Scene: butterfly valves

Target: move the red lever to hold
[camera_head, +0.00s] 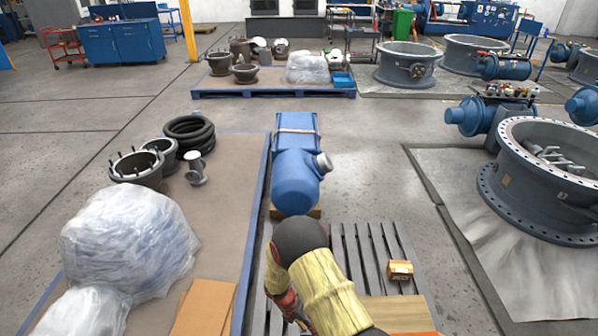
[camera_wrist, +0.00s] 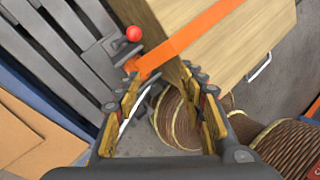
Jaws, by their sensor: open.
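The red lever shows in the wrist view as a round red knob (camera_wrist: 134,33) beside a bright orange strip. Its shaft and pivot are hard to make out, and no "hold" mark can be read. My gripper (camera_wrist: 163,78) is open, with nothing between its fingers. The knob lies beyond the fingertips, up and to the left of the gap, apart from both fingers. In the head view the lever is not visible.
Grey pallet slats (camera_head: 365,255) carry a small carton (camera_head: 400,270). A blue tank (camera_head: 297,180) stands beyond. Wrapped plastic (camera_head: 130,240) lies left.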

